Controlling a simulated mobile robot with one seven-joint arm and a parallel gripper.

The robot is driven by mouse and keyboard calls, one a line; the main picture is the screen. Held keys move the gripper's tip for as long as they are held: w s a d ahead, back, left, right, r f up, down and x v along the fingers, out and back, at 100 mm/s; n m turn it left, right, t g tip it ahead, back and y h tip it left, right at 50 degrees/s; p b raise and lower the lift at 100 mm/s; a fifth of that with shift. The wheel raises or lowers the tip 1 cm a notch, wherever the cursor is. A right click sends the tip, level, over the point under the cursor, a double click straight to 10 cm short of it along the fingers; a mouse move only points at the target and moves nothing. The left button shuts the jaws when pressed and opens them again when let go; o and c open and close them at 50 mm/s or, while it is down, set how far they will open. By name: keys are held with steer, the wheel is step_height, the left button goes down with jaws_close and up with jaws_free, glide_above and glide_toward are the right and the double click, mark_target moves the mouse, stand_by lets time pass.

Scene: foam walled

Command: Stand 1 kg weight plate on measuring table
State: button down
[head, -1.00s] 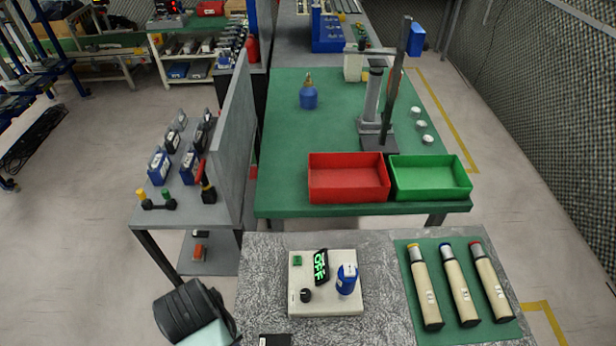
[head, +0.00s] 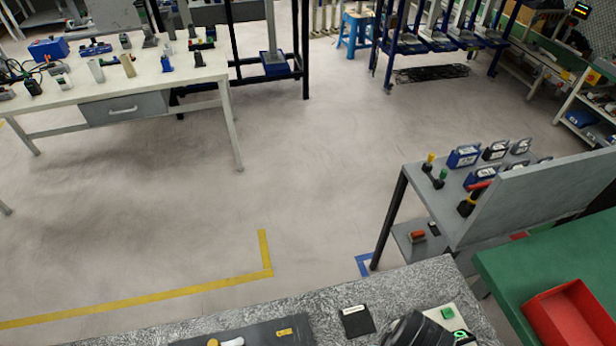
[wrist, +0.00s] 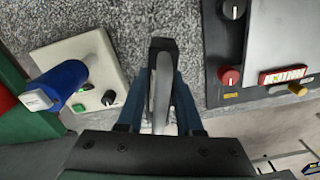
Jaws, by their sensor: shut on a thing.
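My gripper (wrist: 160,115) is shut on a pale grey flat thing seen edge-on, which looks like the 1 kg weight plate (wrist: 162,85). It stands upright between the blue fingers, above a speckled grey bench top. No marking on it is readable. In the head view my dark gripper and wrist show at the bottom right, and the held thing is hidden there. No table is labelled, so I cannot tell which is the measuring table. A cream table (head: 140,80) with several small instruments is at the upper left; a green table (head: 520,258) is at the right.
The speckled bench (head: 420,280) carries a black square pad (head: 357,321), a dark panel (head: 255,333) and a cream control box (wrist: 95,75) with a blue cylinder (wrist: 65,82). A grey shelf table (head: 425,180) and red bin (head: 570,318) are right. Open floor lies between bench and cream table.

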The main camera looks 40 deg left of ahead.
steer(key=s+n, duration=0.1)
steer(key=n, duration=0.2)
steer(key=shift+s+d+r+n, duration=0.1)
steer(key=shift+s+r+n, duration=0.1)
steer(key=shift+s+n, duration=0.15)
steer(key=shift+f+p, duration=0.1)
steer(key=shift+p, duration=0.2)
steer(key=shift+f+p, duration=0.3)
steer(key=shift+f, duration=4.6)
steer(key=shift+f, duration=0.1)
steer(key=c, duration=0.6)
jaws_free()
steer(key=shift+s+f, duration=0.1)
steer(key=shift+s, duration=0.05)
steer(key=shift+o, duration=0.2)
